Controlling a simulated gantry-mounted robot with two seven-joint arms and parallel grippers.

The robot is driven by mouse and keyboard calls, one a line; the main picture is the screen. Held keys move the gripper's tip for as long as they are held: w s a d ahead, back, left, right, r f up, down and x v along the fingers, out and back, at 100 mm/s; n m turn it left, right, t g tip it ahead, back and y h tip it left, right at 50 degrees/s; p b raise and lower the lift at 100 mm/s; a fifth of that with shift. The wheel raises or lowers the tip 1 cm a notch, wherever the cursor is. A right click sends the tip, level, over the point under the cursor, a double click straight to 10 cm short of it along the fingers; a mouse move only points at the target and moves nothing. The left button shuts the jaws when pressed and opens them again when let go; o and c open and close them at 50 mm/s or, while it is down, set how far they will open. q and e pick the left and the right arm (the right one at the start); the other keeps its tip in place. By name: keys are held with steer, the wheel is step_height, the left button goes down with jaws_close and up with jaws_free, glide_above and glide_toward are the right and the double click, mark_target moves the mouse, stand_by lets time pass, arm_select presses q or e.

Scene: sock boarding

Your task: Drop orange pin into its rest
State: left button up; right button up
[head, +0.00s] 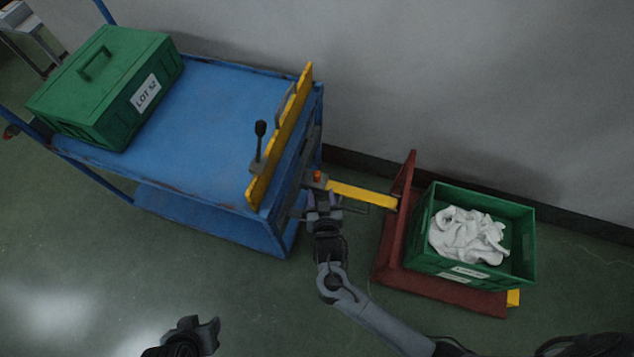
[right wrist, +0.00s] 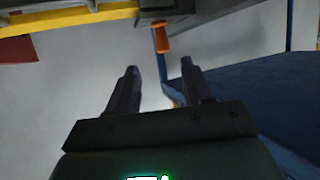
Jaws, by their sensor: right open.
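The orange pin (head: 317,176) stands at the grey bracket (right wrist: 185,10) by the left end of the yellow bar (head: 360,194), beside the blue cart. In the right wrist view the orange pin (right wrist: 161,38) meets the bracket and lies just beyond my fingertips, centred between them with a gap. My right gripper (head: 321,197) is open and empty; its two fingers (right wrist: 160,66) show apart in the right wrist view. Whether the pin is fully seated in its rest I cannot tell. My left gripper (head: 205,332) is at the bottom left, far from the pin; its jaws are unclear.
The blue cart (head: 215,105) carries a closed green box (head: 75,105), a yellow rail (head: 285,130) and a black-knobbed lever (head: 259,145). A red stand (head: 393,235) on the right bears a green crate (head: 430,262) of white socks (head: 467,237). Open floor lies in front.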

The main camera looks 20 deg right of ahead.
mark_target(317, 177)
steer(key=b+x, duration=0.2)
steer(key=x, duration=0.2)
steer(key=shift+w+f, duration=0.15)
steer(key=shift+w, duration=0.2)
steer(key=shift+w+d+f+b, duration=0.1)
steer(key=shift+w+d+b, duration=0.05)
steer(key=shift+w+b, duration=0.25)
steer(key=shift+w+f+b, duration=0.3)
steer(key=shift+w+b, duration=0.05)
steer(key=shift+b, duration=0.1)
steer(key=b+x, duration=0.3)
steer(key=shift+w+d, duration=0.15)
steer(key=shift+w, duration=0.2)
steer(key=shift+w+d+f, duration=0.1)
steer(key=shift+w, duration=0.2)
steer(key=shift+s, duration=0.1)
steer(key=shift+c, duration=0.6)
jaws_close()
